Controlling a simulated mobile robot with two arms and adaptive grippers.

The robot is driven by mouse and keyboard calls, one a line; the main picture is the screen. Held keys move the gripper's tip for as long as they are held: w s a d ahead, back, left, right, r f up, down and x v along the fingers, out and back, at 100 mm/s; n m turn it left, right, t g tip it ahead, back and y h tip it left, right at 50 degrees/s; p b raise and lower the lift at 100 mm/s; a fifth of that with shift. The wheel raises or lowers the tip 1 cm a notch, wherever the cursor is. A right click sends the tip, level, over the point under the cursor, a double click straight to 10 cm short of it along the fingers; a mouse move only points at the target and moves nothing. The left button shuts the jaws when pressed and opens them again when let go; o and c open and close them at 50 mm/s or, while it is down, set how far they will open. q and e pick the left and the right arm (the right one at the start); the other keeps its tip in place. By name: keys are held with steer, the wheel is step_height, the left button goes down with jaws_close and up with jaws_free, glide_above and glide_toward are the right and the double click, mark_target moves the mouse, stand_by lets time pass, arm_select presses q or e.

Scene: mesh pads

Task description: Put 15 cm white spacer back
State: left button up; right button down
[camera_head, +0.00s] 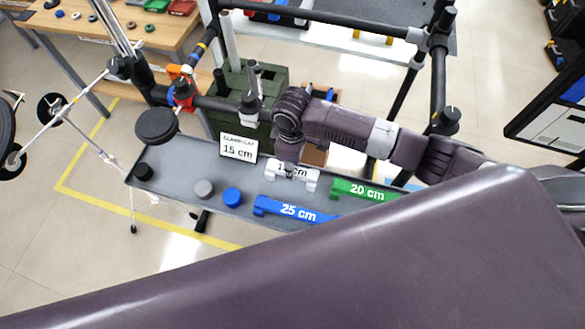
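The white 15 cm spacer (308,176) lies on the grey tray (180,159), its label partly covered by my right gripper. My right arm comes in from the right and its gripper (290,172) points down over the spacer's left-middle part. The fingers are small and partly hidden, so I cannot tell whether they are closed on it or whether it is lifted. A sign (238,147) reading "15 cm" stands behind the spacer, to its left. My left gripper is not in view.
A blue 25 cm spacer (296,212) and a green 20 cm spacer (366,191) lie on the tray near the white one. Black frame posts (437,80) stand behind. A purple surface covers the foreground.

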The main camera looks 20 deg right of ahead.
steer(key=shift+f, duration=0.8)
steer(key=shift+f, duration=0.15)
steer(key=c, duration=1.7)
jaws_free()
steer(key=shift+o, duration=0.2)
step_height(320, 180, up, 12)
steer(key=shift+r+b, duration=0.2)
steer(key=shift+b, duration=0.1)
